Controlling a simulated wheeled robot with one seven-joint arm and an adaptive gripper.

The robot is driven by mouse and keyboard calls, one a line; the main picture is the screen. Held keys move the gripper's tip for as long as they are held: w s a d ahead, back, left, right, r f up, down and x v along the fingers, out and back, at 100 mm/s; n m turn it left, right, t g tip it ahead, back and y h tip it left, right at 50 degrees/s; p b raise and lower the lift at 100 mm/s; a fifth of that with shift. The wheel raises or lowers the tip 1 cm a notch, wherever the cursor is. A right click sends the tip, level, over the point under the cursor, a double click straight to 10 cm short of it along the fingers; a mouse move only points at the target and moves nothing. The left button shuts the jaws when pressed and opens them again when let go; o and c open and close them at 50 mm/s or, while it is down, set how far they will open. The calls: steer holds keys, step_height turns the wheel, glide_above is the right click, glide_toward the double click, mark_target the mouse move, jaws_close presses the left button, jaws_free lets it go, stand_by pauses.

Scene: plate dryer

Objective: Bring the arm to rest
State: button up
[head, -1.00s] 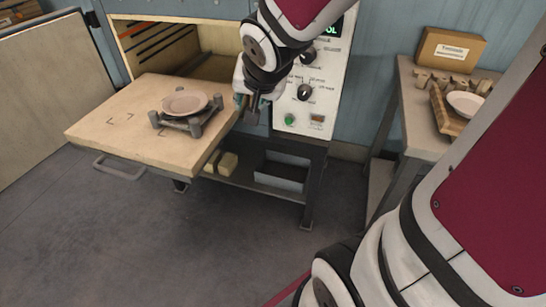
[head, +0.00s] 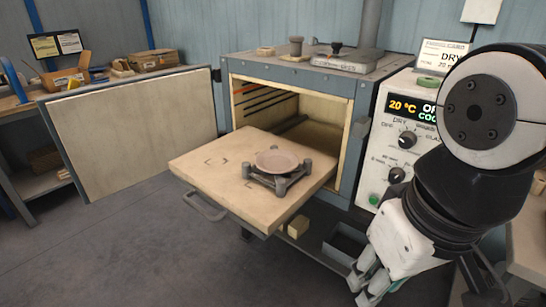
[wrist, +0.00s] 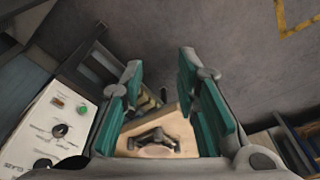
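My gripper (head: 366,284) hangs at the lower right of the head view, to the right of the pulled-out shelf and in front of the control panel. In the wrist view its two green-padded fingers (wrist: 160,75) stand wide apart with nothing between the pads. A round pinkish plate (head: 276,161) sits on a grey stand (head: 272,184) on the pale shelf (head: 215,170) of the dryer. The stand also shows in the wrist view (wrist: 152,137), beyond the fingers. The gripper is apart from both.
The dryer (head: 345,125) stands open, its door (head: 130,140) swung out to the left. The control panel (head: 385,165) reads 20 °C and is partly covered by my arm. A grey bin (head: 345,243) sits below. Clear floor lies at the front left.

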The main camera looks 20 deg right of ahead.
step_height(320, 180, up, 11)
steer(key=t+p, duration=0.2)
steer(key=p, duration=0.7)
steer(key=shift+d, duration=0.15)
steer(key=shift+c, duration=0.4)
